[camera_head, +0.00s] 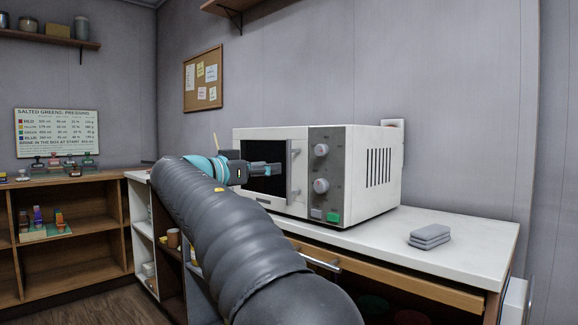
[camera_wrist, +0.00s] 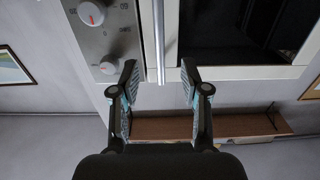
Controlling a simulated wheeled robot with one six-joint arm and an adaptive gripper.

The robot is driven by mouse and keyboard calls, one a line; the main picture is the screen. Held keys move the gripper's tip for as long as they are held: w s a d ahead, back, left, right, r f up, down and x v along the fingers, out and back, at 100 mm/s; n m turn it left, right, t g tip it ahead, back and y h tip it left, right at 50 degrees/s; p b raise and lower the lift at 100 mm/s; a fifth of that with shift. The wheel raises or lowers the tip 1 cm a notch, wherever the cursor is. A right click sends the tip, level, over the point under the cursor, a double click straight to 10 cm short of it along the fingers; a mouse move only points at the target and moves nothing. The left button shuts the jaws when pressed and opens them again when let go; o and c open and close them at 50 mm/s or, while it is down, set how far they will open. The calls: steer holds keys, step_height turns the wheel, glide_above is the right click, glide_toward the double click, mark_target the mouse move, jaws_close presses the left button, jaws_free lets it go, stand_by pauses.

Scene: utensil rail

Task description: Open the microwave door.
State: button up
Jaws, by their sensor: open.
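The white microwave (camera_head: 375,205) stands on the counter, with its door (camera_head: 262,202) looking shut and a dark window in it. The upright door handle (camera_head: 295,170) is at the door's right edge, next to the grey control panel (camera_head: 325,190). My gripper (camera_head: 279,169) is in front of the door, just left of the handle in the head view. In the wrist view my gripper (camera_wrist: 159,65) is open, and the handle (camera_wrist: 160,45) lies between the two fingertips, with space visible on both sides. Whether the fingers reach past the handle in depth I cannot tell.
Two knobs (camera_wrist: 91,13) and a green button (camera_head: 333,217) are on the panel. Grey stacked pads (camera_head: 430,236) lie on the white counter (camera_head: 380,235) at right. A drawer handle (camera_head: 320,264) juts out below. Shelves (camera_head: 70,240) stand at left.

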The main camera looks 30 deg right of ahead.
mark_target(287, 166)
steer(key=p+x, duration=0.1)
steer(key=x, duration=0.7)
steer(key=shift+d, duration=0.2)
steer(key=shift+c, duration=0.3)
jaws_close()
